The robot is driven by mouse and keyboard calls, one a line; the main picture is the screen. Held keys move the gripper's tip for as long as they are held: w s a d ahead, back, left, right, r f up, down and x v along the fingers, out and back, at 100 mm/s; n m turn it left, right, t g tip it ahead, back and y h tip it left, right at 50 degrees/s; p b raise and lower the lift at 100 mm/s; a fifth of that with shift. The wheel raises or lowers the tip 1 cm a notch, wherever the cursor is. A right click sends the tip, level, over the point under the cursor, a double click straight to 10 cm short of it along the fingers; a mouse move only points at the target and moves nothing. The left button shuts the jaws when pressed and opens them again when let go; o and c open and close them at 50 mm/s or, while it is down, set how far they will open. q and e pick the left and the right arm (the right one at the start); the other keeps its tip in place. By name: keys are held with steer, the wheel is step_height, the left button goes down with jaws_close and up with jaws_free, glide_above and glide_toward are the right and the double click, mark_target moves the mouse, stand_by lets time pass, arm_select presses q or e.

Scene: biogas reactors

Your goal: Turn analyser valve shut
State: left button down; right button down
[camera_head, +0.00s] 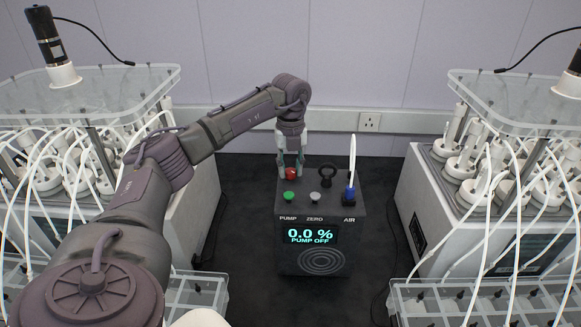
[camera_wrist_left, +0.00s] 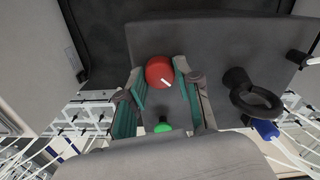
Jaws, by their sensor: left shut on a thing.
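In the wrist view the gripper (camera_wrist_left: 162,82) partly hides the box top. My right gripper is not in view.
The box top also holds a green button (camera_head: 289,197), a grey button (camera_head: 315,198), a black ring handle (camera_head: 327,175) and a blue fitting (camera_head: 349,192) with a white tube at AIR. Reactor units with hanging tubes flank the box closely.

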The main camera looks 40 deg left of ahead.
mark_target(290, 170)
arm_select(q)
steer(key=c, duration=0.8)
jaws_free()
step_height(290, 170, up, 12)
stand_by(0.4)
